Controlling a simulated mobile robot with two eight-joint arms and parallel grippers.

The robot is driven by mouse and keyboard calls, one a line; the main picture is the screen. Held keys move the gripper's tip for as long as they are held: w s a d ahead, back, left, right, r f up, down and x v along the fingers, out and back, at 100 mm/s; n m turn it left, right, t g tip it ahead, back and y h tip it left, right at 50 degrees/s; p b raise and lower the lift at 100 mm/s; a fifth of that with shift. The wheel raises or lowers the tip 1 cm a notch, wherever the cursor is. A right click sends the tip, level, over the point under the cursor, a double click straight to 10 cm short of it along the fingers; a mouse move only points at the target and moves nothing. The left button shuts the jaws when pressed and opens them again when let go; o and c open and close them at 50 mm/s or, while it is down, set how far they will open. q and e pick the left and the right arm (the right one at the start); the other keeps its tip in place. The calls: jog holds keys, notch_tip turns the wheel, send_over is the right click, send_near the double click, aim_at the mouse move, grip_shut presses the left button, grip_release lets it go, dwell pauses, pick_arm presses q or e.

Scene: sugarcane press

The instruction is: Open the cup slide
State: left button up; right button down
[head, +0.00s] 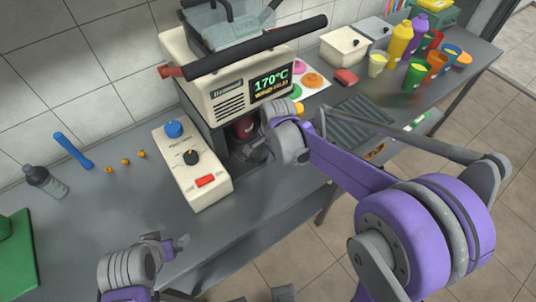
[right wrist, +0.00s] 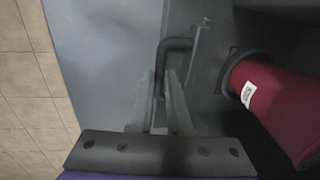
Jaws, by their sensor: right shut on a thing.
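The cup slide's dark bent handle (right wrist: 177,43) shows in the right wrist view, beside a grey plate of the machine. My right gripper (right wrist: 160,88) has its two fingers on either side of the handle and is shut on it. A dark red cup (right wrist: 275,98) lies to the right of the handle in that view. In the head view the red cup (head: 243,127) sits low in the cream machine (head: 232,95). My right gripper (head: 262,152) there is close in front of it, its tips partly hidden. My left gripper (head: 168,246) is away at the lower left, empty.
A control box (head: 192,165) with knobs stands left of the slide. A ribbed drain mat (head: 352,122) lies to the right. Coloured cups and bottles (head: 415,75) stand at the back right. The counter (head: 130,205) is clear in front of the control box.

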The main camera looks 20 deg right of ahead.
jog(key=shift+s, duration=0.1)
pick_arm(q)
jog(key=shift+w+r+p, duration=0.25)
jog(key=shift+r+p, duration=0.3)
jog(key=shift+r, duration=0.15)
pick_arm(e)
jog(key=s+d, duration=0.3)
jog(key=s, duration=0.6)
jog(key=s+d, duration=0.3)
jog(key=s, duration=0.6)
jog(key=shift+d, duration=0.35)
jog(key=c, duration=0.9)
grip_release()
jog(key=shift+o, duration=0.2)
jog(key=shift+r, duration=0.15)
pick_arm(q)
jog(key=r+p, duration=0.1)
jog(key=w+r+p, duration=0.1)
jog(key=r, duration=0.1)
jog(key=shift+r, duration=0.1)
pick_arm(e)
notch_tip(320, 180, up, 10)
jog(key=s, duration=0.1)
jog(key=shift+s+d+r, duration=0.2)
jog(key=shift+s+d, duration=0.1)
jog(key=shift+s, duration=0.1)
